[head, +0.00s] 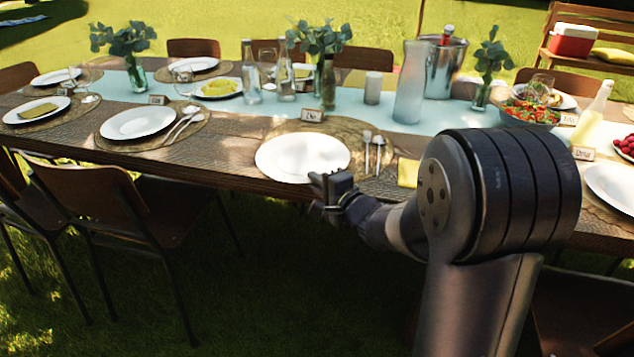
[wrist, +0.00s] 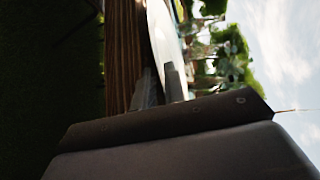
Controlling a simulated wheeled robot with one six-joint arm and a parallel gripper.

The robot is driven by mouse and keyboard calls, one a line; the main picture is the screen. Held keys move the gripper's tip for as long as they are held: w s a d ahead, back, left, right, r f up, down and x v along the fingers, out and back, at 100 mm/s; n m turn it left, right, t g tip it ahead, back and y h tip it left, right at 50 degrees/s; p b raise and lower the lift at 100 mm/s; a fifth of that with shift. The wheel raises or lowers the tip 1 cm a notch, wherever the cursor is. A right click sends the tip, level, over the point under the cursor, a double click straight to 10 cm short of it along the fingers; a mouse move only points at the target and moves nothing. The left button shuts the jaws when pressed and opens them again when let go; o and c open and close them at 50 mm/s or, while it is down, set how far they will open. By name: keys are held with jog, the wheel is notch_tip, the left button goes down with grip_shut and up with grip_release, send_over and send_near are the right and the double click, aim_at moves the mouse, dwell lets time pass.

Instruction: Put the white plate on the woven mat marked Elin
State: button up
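The white plate (head: 302,157) is at the near edge of the table, over the front left part of a woven mat (head: 376,150). I cannot tell whether it rests there or is a little above. The small card (head: 312,115) behind this mat seems to read Elin. My gripper (head: 327,184) is at the plate's near right rim. In the wrist view the fingers (wrist: 162,85) are close together with the white plate's rim (wrist: 163,32) between them. They look shut on it; the contact itself is partly hidden.
A fork and spoon (head: 372,150) lie right of the plate, with a yellow napkin (head: 408,173) beyond. A glass pitcher (head: 409,85) and bottles (head: 328,85) stand behind on the pale runner. Another set plate (head: 138,123) is to the left. Chairs (head: 110,205) stand at the front left.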

jog(key=p+v, duration=0.3)
jog(key=v, duration=0.9)
jog(key=shift+r, duration=0.15)
jog(key=b+x, duration=0.1)
jog(key=x, duration=0.3)
jog(key=b+x, duration=0.1)
jog(key=x, duration=0.3)
jog(key=b+x, duration=0.1)
jog(key=x, duration=0.3)
jog(key=shift+w+a+f, duration=0.15)
jog(key=shift+w+f, duration=0.05)
jog(key=shift+f, duration=0.1)
jog(key=shift+s+r+p, duration=0.15)
jog(key=shift+r+p, duration=0.95)
jog(key=shift+r, duration=1.15)
jog(key=shift+d, duration=0.25)
